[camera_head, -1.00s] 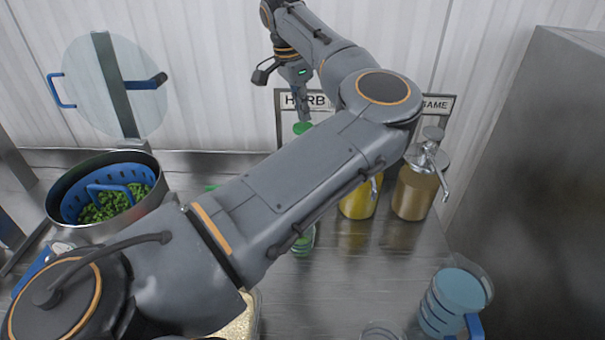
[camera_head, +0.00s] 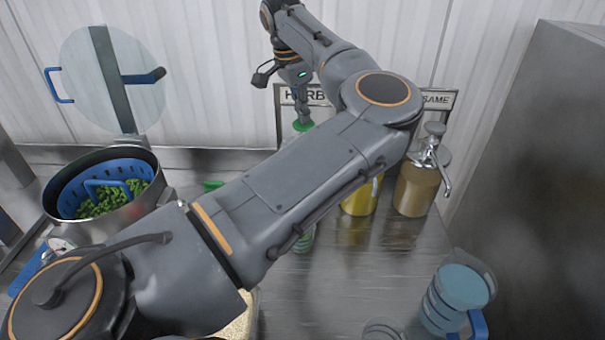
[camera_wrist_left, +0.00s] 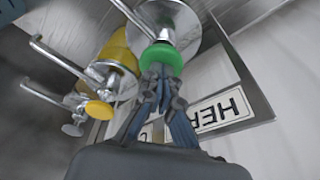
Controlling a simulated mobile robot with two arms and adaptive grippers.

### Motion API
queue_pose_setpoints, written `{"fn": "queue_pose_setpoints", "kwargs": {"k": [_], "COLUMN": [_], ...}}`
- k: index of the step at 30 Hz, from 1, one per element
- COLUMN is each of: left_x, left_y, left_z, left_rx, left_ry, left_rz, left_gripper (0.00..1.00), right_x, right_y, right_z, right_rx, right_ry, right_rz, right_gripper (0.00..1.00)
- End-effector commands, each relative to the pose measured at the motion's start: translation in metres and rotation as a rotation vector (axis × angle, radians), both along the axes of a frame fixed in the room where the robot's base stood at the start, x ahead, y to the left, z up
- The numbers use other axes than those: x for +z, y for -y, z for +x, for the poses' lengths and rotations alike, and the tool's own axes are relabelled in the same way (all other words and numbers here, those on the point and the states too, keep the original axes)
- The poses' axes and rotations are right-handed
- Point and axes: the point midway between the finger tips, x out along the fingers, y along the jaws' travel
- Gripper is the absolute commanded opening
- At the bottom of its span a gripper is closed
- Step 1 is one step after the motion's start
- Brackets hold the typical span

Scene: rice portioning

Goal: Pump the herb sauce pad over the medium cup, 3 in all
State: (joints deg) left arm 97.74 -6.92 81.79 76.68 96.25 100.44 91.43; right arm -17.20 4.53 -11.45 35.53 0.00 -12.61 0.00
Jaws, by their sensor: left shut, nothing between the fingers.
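The green herb sauce pad (camera_head: 302,126) sits atop its pump in front of the "HERB" sign (camera_head: 290,95). My left gripper (camera_head: 303,117) is shut and empty, pointing down with its fingertips at the pad. In the left wrist view the shut fingers (camera_wrist_left: 160,74) meet the green pad (camera_wrist_left: 162,56) and appear to touch it. My left arm hides most of the herb bottle and the counter below it. Green shows under the arm, but I cannot tell what it belongs to. I cannot pick out the medium cup for sure. My right gripper is out of view.
Yellow (camera_head: 359,201) and brown (camera_head: 413,190) pump bottles stand right of the herb pump. A pot (camera_head: 128,214) with a blue strainer of green food is at left. A blue cup (camera_head: 455,300) and a clear rim (camera_head: 383,331) are at the front right.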

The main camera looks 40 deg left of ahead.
Motion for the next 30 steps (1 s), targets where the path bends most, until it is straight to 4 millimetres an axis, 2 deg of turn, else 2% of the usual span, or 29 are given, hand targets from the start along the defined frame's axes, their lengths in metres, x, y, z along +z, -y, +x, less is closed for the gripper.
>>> {"fn": "queue_pose_setpoints", "kwargs": {"k": [15,23,30], "left_x": [-0.022,-0.021,-0.009], "left_y": [0.001,0.001,0.001], "left_z": [-0.001,-0.001,-0.001], "left_rx": [0.000,0.000,0.000], "left_ry": [-0.005,-0.006,-0.006], "left_rz": [-0.005,-0.005,-0.005], "left_gripper": [0.00,0.00,0.00], "right_x": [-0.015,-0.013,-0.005], "right_y": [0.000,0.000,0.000], "right_z": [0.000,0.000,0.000], "right_rx": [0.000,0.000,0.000], "right_ry": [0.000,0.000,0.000], "right_rz": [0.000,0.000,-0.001], "right_gripper": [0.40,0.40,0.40]}}
